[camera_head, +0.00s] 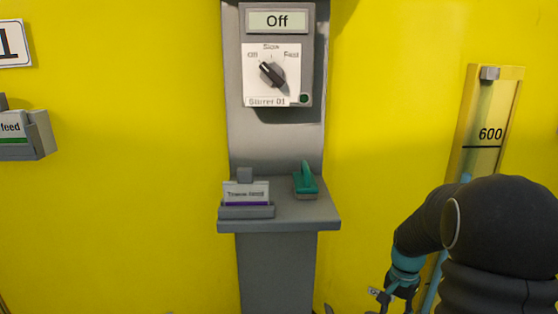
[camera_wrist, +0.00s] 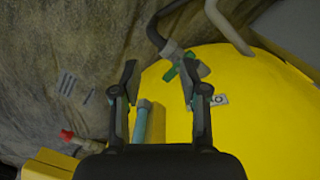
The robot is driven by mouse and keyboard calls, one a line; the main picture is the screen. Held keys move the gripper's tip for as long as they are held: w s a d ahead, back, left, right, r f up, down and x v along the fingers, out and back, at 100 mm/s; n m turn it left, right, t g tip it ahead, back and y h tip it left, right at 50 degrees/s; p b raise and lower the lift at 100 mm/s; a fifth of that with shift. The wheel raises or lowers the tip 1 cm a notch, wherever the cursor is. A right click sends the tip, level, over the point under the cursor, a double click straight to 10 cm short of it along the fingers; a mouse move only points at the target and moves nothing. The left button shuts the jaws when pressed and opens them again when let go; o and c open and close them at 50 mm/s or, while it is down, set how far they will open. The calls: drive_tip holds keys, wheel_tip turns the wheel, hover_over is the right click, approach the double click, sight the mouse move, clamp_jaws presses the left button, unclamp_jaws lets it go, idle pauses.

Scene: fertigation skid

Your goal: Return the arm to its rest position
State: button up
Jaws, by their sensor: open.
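My arm, dark with a teal joint, reaches in from the lower right of the head view. In that view only part of my gripper (camera_head: 392,292) shows, low at the bottom edge. In the wrist view my gripper (camera_wrist: 158,92) is open, its two dark fingers apart with nothing held between them. Beyond the fingers are a yellow surface and a teal cylindrical piece (camera_wrist: 143,120), which I cannot tell to be gripped or touched.
A level gauge (camera_head: 488,120) marked 600 is behind my arm. A pipe (camera_wrist: 160,35) crosses the wrist view's top.

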drive_tip(key=s+a+r+n+t+p, duration=0.3)
drive_tip(key=s+a+r, duration=0.4)
drive_tip(key=s+r, duration=0.3)
drive_tip(key=s+a+r+n+t+p, duration=0.3)
drive_tip(key=s+a+r+n, duration=0.3)
drive_tip(key=s+r, duration=0.5)
wheel_tip(320, 180, up, 5)
drive_tip(key=shift+a+f+p, duration=0.15)
drive_tip(key=shift+a+p, duration=0.2)
drive_tip(key=shift+p, duration=0.15)
drive_tip(key=shift+s+a+n, duration=0.1)
drive_tip(key=shift+a+n, duration=0.05)
drive_tip(key=shift+n, duration=0.15)
